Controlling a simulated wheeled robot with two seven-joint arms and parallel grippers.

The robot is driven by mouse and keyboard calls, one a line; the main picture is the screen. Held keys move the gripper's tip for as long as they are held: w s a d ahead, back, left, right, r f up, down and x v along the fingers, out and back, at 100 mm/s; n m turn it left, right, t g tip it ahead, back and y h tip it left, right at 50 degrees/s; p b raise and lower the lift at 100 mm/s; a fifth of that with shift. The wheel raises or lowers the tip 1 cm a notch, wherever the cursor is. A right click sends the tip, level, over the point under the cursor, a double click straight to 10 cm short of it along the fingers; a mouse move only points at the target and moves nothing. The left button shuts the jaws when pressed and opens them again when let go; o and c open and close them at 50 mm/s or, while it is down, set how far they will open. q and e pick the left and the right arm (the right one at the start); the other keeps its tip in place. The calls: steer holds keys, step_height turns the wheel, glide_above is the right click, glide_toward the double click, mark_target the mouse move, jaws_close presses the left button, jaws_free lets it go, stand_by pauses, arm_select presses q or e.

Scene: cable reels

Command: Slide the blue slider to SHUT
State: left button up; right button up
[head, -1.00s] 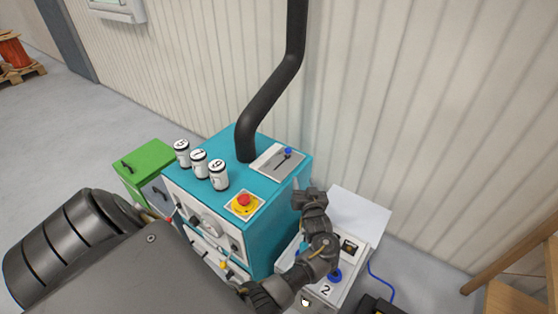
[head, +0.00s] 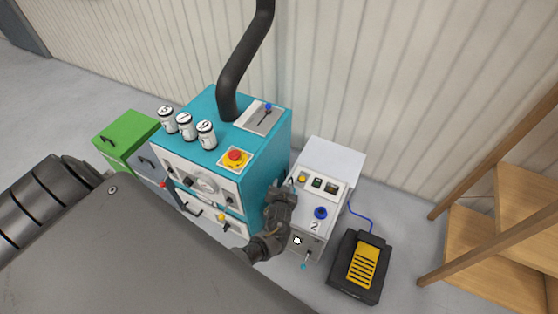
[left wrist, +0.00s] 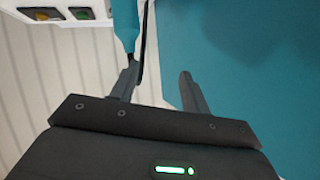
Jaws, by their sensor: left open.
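The blue slider (head: 268,106) is a small blue knob on a grey slotted plate (head: 254,122), on top of the teal cabinet (head: 225,103). The knob sits near the far end of the slot; any lettering there is too small to read. My left gripper (head: 287,186) is beside the cabinet's right side, below its top and apart from the slider. In the left wrist view the left gripper (left wrist: 158,82) has its fingers spread, with a teal surface behind the right finger and a teal-and-dark rod by the left one. My right gripper is not in view.
A red button (head: 235,156) and several numbered white cylinders (head: 185,126) stand on the cabinet top. A black pipe (head: 240,68) rises behind. A grey box (head: 333,160) with buttons is at right, near a yellow-black pedal (head: 362,264) and wooden steps (head: 510,205).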

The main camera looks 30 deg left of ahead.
arm_select(q)
steer(key=shift+m+g+h, duration=0.3)
steer(key=shift+m+h, duration=0.1)
steer(key=shift+h, duration=0.2)
steer(key=shift+s+d+f, duration=0.2)
steer(key=shift+s+f, duration=0.65)
steer(key=shift+f, duration=0.1)
steer(key=shift+s+d+f, duration=0.15)
steer(key=shift+s+f, duration=0.65)
steer(key=shift+f, duration=0.15)
